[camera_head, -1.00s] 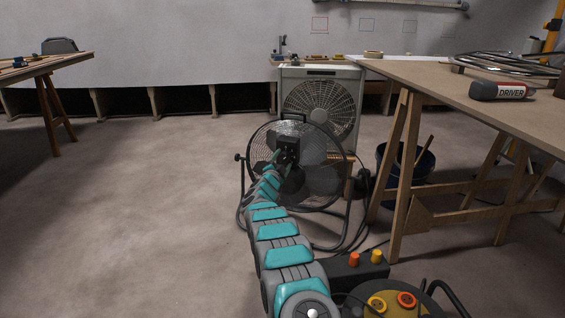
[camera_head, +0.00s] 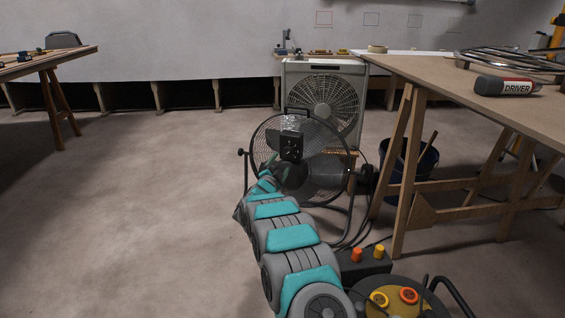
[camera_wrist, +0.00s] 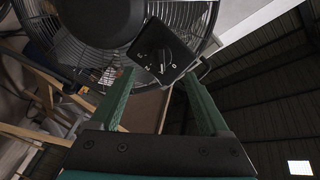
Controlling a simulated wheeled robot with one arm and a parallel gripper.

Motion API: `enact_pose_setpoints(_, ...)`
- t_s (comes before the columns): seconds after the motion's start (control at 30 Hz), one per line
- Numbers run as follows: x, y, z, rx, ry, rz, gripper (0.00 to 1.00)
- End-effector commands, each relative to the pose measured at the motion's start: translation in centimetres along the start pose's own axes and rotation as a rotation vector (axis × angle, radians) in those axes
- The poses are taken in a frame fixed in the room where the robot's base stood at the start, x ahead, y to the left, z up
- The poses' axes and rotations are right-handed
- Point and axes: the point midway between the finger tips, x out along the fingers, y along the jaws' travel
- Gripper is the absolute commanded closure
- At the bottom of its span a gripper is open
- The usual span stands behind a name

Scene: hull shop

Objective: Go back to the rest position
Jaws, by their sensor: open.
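My gripper (camera_wrist: 160,78) is open in the wrist view, with its two green fingers spread apart and nothing held between them. Beyond the fingertips is the black control box (camera_wrist: 165,52) of the floor fan, with a dial and numbers on its face. In the head view my arm reaches forward from the bottom. Its far end (camera_head: 266,183) is just below and left of the fan's control box (camera_head: 291,146). The fingers are hard to make out there. The round black floor fan (camera_head: 330,170) stands upright on its tube stand.
A white box fan (camera_head: 346,74) stands behind the floor fan. At right is a wooden trestle table (camera_head: 450,85) with a driver canister (camera_head: 505,86) and a dark bucket (camera_head: 425,160) beneath it. Another table (camera_head: 70,55) is at far left. The floor (camera_head: 130,210) at left is clear.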

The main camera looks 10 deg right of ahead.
Motion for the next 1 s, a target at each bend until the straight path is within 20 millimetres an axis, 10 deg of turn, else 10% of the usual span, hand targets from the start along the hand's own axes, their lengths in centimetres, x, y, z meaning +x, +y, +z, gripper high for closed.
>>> enact_pose_setpoints(0.57, -0.8, -0.3, -0.1, 0.000, -0.007, -0.001, 0.20)
enact_pose_setpoints(1.0, -5.3, -8.1, -1.9, -0.113, -0.397, 0.010, 0.20)
